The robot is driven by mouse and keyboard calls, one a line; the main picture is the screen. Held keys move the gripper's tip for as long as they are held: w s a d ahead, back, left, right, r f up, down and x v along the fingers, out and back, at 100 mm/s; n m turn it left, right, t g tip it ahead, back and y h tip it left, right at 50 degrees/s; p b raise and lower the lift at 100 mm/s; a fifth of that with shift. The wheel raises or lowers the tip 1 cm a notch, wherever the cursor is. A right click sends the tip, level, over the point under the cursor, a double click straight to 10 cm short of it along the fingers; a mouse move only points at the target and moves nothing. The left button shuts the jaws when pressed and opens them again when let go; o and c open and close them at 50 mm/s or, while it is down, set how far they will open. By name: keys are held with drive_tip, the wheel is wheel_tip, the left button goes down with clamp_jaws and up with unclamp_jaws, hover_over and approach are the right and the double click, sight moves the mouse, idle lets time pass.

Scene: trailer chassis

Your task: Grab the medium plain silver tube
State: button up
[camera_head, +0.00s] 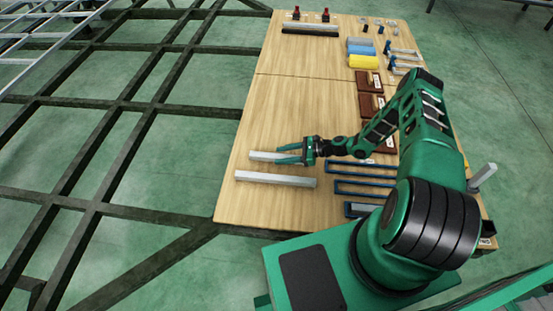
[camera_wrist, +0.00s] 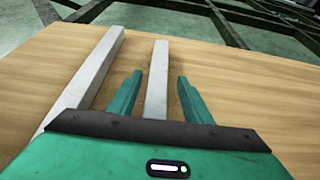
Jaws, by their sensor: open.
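Two plain silver tubes lie side by side near the left edge of the wooden table. The shorter-looking one (camera_head: 260,155) lies farther back, and it shows between my fingers in the wrist view (camera_wrist: 157,85). The longer one (camera_head: 275,179) lies nearer, and it is at the left in the wrist view (camera_wrist: 92,72). My gripper (camera_head: 279,155) is open over the right part of the shorter tube, a finger on each side with gaps; it also shows in the wrist view (camera_wrist: 160,77). The tube's near end is hidden by my gripper. I cannot tell the fingers' exact height.
Blue frames (camera_head: 365,181) lie right of the tubes, below my arm. Brown boxes (camera_head: 369,81), a yellow block (camera_head: 364,62) and a black bar (camera_head: 310,35) lie farther back. The table's middle (camera_head: 295,105) is clear. A dark chassis frame (camera_head: 120,105) lies to the left.

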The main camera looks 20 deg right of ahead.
drive_tip(key=shift+a, duration=0.1)
clamp_jaws()
